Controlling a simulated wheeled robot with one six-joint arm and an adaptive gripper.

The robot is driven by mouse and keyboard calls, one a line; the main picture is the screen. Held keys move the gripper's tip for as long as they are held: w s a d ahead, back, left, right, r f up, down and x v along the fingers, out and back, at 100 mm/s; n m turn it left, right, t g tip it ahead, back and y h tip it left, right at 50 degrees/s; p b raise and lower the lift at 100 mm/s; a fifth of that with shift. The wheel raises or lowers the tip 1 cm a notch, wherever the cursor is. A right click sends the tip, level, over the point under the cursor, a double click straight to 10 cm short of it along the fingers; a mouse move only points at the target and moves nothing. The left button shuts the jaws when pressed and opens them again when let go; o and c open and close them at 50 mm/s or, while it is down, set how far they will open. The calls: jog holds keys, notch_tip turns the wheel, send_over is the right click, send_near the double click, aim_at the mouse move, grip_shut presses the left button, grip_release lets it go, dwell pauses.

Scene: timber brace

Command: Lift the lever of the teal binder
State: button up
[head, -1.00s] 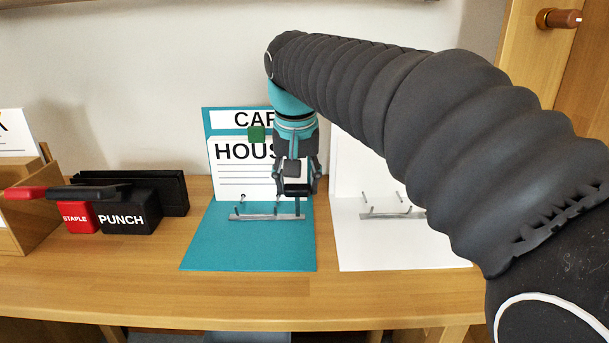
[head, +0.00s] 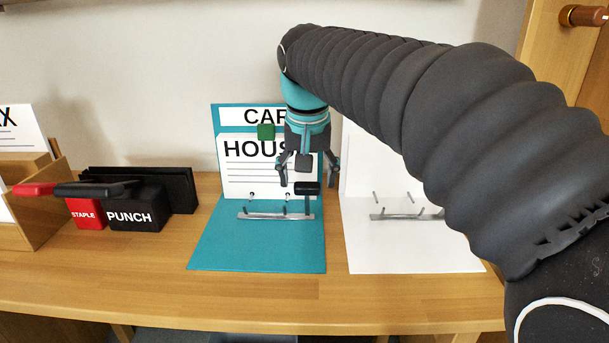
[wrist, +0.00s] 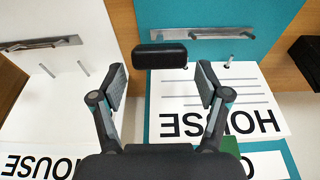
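The teal binder (head: 255,258) lies open on the desk, its back cover upright against the wall with white label pages. Its metal ring bar (head: 262,216) crosses the lower cover. The lever has a black grip (head: 308,188) on a thin post at the right end of the bar. In the wrist view the black grip (wrist: 160,55) is just beyond my fingertips, between their lines. My gripper (head: 309,180) is open and empty, its fingers apart above and behind the grip. In the wrist view my gripper (wrist: 160,82) also shows wide open.
A white binder (head: 415,250) lies open close to the right. A black punch (head: 135,207) and red stapler (head: 87,212) stand at left beside a wooden holder (head: 40,205). The desk front (head: 150,285) is clear.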

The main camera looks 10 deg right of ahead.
jog(key=v, duration=1.2)
jog(key=shift+a, duration=0.1)
